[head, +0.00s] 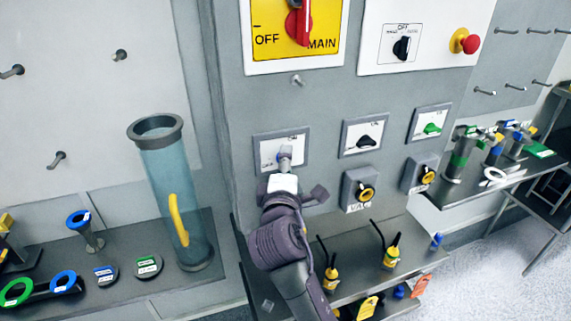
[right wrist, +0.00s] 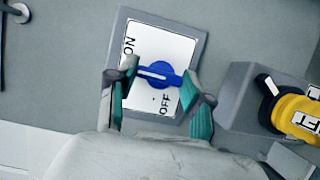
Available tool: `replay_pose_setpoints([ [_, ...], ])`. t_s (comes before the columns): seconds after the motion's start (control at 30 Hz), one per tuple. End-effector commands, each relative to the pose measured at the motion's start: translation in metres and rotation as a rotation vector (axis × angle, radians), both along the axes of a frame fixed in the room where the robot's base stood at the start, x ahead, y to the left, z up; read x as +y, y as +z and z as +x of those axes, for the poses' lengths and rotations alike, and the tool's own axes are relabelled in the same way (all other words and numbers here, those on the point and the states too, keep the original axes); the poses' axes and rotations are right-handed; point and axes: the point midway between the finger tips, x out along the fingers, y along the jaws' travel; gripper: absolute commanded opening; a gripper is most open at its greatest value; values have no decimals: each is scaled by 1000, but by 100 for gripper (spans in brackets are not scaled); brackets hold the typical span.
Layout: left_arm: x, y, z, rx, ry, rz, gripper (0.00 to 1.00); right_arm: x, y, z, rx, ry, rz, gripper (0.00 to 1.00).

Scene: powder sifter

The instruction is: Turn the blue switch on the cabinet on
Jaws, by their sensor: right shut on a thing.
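The blue switch (right wrist: 158,74) sits on a white plate with a grey frame on the cabinet front (head: 230,90). In the right wrist view, ON is at the plate's upper left and OFF at its lower right. The switch's handle lies roughly across the picture between these words. My right gripper (right wrist: 157,82) has one finger at each end of the handle and is shut on it. In the head view, my right gripper (head: 285,164) covers most of the blue switch and part of its plate (head: 266,152). My left gripper is not in view.
A black switch (head: 366,141) and a green switch (head: 432,128) are to the right. Yellow-ringed knob boxes (head: 359,187) sit below. A red main switch (head: 298,25) is above. A tall clear cylinder (head: 167,185) stands on the left shelf.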

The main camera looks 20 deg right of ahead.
Motion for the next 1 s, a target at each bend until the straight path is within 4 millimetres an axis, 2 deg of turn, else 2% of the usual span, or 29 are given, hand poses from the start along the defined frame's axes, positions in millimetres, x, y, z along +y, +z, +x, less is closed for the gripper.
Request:
replay_pose_setpoints([
  [0.03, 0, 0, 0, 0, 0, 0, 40, 0, -1, 0, 2, -1, 2, 55],
  [0.17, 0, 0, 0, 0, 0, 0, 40, 0, -1, 0, 2, 0, 1, 76],
  [0.53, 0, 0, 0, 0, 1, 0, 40, 2, -1, -5, 1, 1, 0, 76],
  [0.83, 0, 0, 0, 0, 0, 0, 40, 18, -1, -49, 3, 1, 3, 76],
  [1.0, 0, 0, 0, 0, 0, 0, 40, 25, -1, -67, 2, 1, 1, 76],
])
